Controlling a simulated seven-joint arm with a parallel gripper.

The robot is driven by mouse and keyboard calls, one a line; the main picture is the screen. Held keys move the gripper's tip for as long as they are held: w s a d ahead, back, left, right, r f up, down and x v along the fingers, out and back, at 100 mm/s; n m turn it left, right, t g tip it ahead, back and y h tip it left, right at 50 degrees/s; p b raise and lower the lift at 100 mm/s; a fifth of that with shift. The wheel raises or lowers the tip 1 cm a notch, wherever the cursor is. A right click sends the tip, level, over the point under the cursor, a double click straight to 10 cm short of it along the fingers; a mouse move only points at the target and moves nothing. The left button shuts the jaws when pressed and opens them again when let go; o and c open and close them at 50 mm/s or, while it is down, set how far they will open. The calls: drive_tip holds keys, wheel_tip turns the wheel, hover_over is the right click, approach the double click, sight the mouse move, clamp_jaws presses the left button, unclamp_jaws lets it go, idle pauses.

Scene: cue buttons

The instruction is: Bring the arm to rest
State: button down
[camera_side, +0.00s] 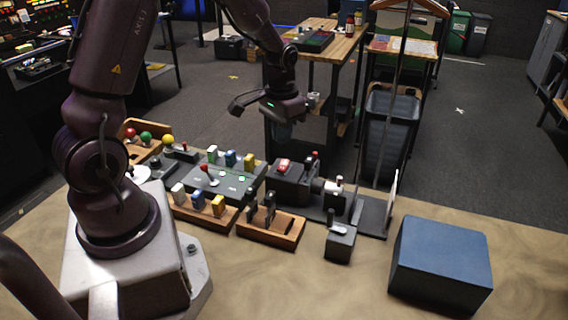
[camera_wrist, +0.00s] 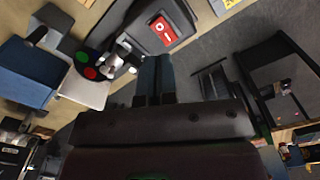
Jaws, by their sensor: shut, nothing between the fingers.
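My gripper (camera_side: 281,128) hangs in the air above the back edge of the table in the side view, pointing down. It is dark and partly lost against the dark cart behind it. In the wrist view my gripper's two fingers (camera_wrist: 154,76) are together with nothing between them. The nearest thing below is a black box with a red button (camera_side: 284,166); the red button also shows in the wrist view (camera_wrist: 162,29). My gripper is clear of it and touches nothing that I can see.
A blue box (camera_side: 440,264) stands at the table's right. A grey panel (camera_side: 222,182) with coloured blocks and a lever lies mid-table. A wooden holder (camera_side: 270,232) and a small grey switch box (camera_side: 340,243) stand in front. The table front (camera_side: 300,290) is clear.

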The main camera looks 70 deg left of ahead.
drive_tip(key=s+d+r+m+t, duration=0.1)
drive_tip(key=s+d+r+t, duration=0.1)
drive_tip(key=s+d+r, duration=0.5)
drive_tip(key=s+d+r+m+t, duration=0.2)
drive_tip(key=s+d+r, duration=0.5)
drive_tip(key=r, duration=0.5)
drive_tip(key=shift+s+t, duration=0.15)
drive_tip(key=shift+t, duration=0.65)
